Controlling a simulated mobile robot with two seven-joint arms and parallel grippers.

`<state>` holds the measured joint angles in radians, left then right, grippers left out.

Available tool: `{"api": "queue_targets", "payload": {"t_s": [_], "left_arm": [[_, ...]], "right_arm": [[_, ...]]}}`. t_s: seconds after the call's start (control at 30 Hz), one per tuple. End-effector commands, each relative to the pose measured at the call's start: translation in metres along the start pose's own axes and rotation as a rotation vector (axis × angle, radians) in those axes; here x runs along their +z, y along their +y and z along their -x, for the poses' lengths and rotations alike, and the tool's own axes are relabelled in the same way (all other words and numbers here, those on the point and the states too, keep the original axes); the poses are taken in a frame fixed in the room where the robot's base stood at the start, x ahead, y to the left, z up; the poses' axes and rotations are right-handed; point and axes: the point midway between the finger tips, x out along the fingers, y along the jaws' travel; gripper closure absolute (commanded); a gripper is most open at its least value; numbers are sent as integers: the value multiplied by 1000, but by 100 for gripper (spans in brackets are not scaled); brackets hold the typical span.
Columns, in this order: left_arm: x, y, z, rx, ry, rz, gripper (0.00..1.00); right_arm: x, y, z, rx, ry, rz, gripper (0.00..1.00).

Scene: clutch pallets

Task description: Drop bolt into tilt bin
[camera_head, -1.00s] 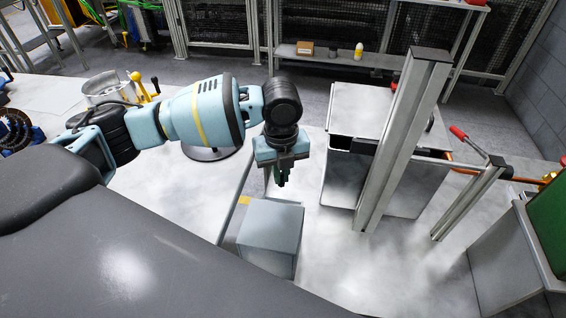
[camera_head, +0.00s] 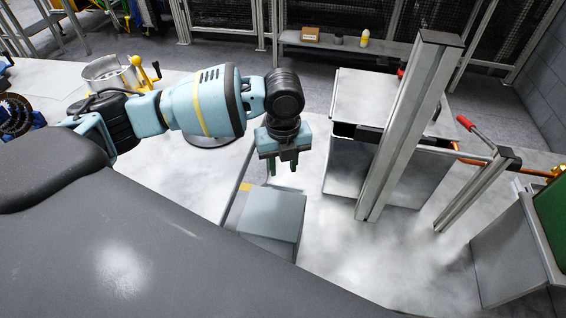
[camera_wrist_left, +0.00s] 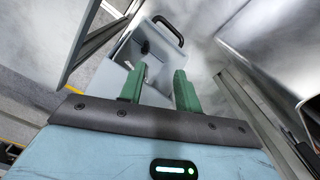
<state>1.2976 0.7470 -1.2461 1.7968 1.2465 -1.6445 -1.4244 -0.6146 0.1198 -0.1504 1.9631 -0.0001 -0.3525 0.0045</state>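A grey box-shaped bin (camera_head: 273,213), which looks like the tilt bin, stands on the floor below my left gripper (camera_head: 284,181). The gripper points down above the bin's far part with its green fingers apart. In the left wrist view the fingers (camera_wrist_left: 160,90) are spread and hold nothing that I can make out. Beyond them the bin (camera_wrist_left: 118,75) shows a pale inside and a black handle (camera_wrist_left: 170,27). A small dark thing (camera_wrist_left: 145,47) shows at the bin; I cannot tell whether it is the bolt. My right gripper is not in view.
A metal post (camera_head: 405,135) and a large grey container (camera_head: 350,165) stand to the right of the bin. A red-handled lever (camera_head: 466,124) is farther right. Some floor in front of the post is clear.

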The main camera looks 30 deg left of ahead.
Motion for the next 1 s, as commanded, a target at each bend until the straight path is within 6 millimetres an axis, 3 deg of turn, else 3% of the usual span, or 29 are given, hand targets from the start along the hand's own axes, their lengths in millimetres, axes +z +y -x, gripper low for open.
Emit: {"api": "queue_targets", "payload": {"t_s": [0.33, 0.7, 1.0], "left_arm": [[0, 0, 6, -2, -1, 0, 67], [0, -1, 61, -3, -3, 0, 67], [0, 0, 78, 0, 0, 0, 67]], "right_arm": [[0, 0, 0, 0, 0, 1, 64], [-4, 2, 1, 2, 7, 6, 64], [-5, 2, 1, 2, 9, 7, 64]]}}
